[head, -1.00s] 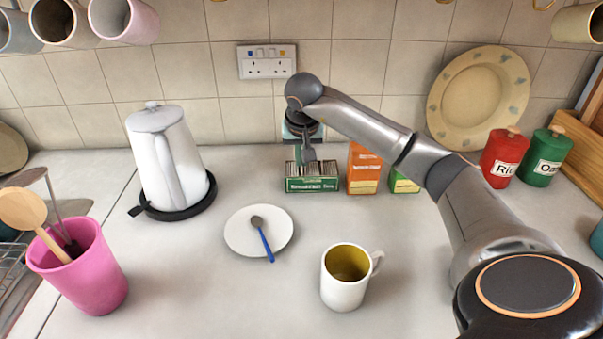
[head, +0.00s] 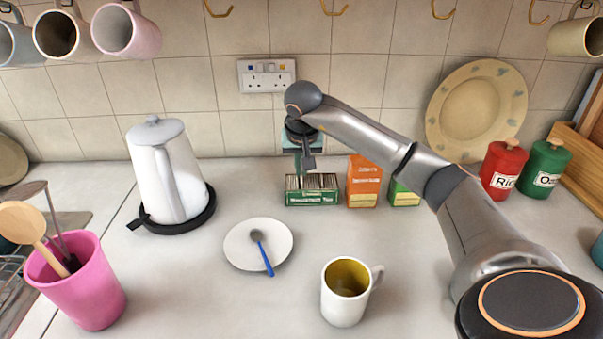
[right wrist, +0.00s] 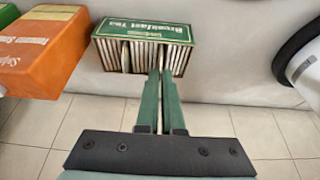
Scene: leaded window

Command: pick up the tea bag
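A green Breakfast Tea box (head: 312,198) stands near the wall, with a row of upright pale tea bags (head: 312,181) in its open top. My right gripper (head: 307,168) is at the box, pointing down. In the right wrist view, its two green fingers (right wrist: 160,74) are close together with a narrow gap, their tips over the tea bags (right wrist: 146,58) of the tea box (right wrist: 145,31). I cannot tell whether a tea bag is between the fingertips. My left gripper is not in view.
An orange box (head: 363,181) and a green-yellow box (head: 403,193) stand right of the tea box. A white kettle (head: 160,172) is to the left. A plate with a spoon (head: 240,253) and a white mug (head: 343,303) are in front. The counter between is clear.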

